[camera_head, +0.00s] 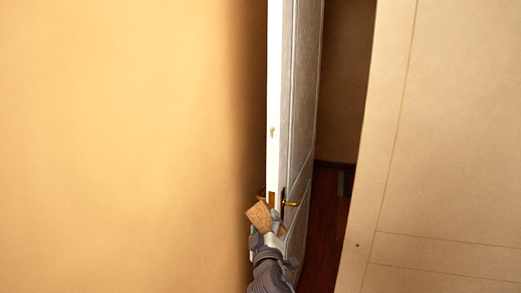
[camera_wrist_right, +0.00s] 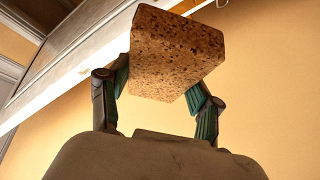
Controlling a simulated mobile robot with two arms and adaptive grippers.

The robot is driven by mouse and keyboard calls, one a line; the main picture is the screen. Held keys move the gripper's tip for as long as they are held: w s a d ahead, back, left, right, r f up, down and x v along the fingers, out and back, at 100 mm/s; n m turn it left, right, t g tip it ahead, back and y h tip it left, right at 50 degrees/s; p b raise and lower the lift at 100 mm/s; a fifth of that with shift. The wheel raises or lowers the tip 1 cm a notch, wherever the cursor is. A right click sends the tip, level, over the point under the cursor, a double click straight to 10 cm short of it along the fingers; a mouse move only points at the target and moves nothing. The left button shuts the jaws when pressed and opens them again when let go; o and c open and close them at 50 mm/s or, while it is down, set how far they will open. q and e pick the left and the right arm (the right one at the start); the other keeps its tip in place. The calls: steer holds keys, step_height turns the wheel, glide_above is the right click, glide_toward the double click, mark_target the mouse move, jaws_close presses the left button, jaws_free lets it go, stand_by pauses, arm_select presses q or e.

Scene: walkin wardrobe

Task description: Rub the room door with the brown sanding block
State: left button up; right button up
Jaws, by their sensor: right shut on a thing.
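The brown sanding block (camera_head: 259,216) is held in my right gripper (camera_head: 266,228), close to the edge of the room door in the head view. In the right wrist view the speckled block (camera_wrist_right: 175,55) sits between the two fingers of my right gripper (camera_wrist_right: 158,85). The white panelled room door (camera_head: 297,110) stands open, seen nearly edge-on, with a brass handle (camera_head: 292,203). The door also shows at upper left in the wrist view (camera_wrist_right: 75,55). Whether the block touches the door cannot be told. My left gripper is not in view.
A plain yellow-orange wall (camera_head: 120,140) fills the left side. A large beige panel (camera_head: 455,140) stands at the right. Between the door and the panel is a narrow gap with a dark reddish floor (camera_head: 326,225).

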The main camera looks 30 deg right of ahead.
mark_target(269, 145)
steer(key=w+d+r+n+t+h+p, duration=0.1)
steer(key=w+r+t+p, duration=0.15)
steer(key=r, duration=0.45)
steer(key=w+d+r+n+t+p, duration=0.15)
steer(key=w+r, duration=0.25)
steer(key=r, duration=0.4)
arm_select(q)
steer(key=shift+w+d+r+b, duration=0.1)
steer(key=shift+w+r+b, duration=0.15)
steer(key=shift+r, duration=0.3)
steer(key=shift+w+d+r+b, duration=0.15)
steer(key=shift+r+b, duration=0.25)
steer(key=shift+r, duration=0.2)
steer(key=shift+w+d+r+b, duration=0.15)
steer(key=shift+r+b, duration=0.15)
steer(key=shift+r, duration=0.25)
arm_select(e)
steer(key=shift+w+d+f, duration=0.1)
steer(key=shift+w+d, duration=0.5)
steer(key=shift+d, duration=0.25)
steer(key=shift+w+d+f, duration=0.1)
steer(key=shift+w+d, duration=0.5)
steer(key=shift+d, duration=0.2)
steer(key=shift+w+d, duration=0.6)
steer(key=shift+d, duration=0.25)
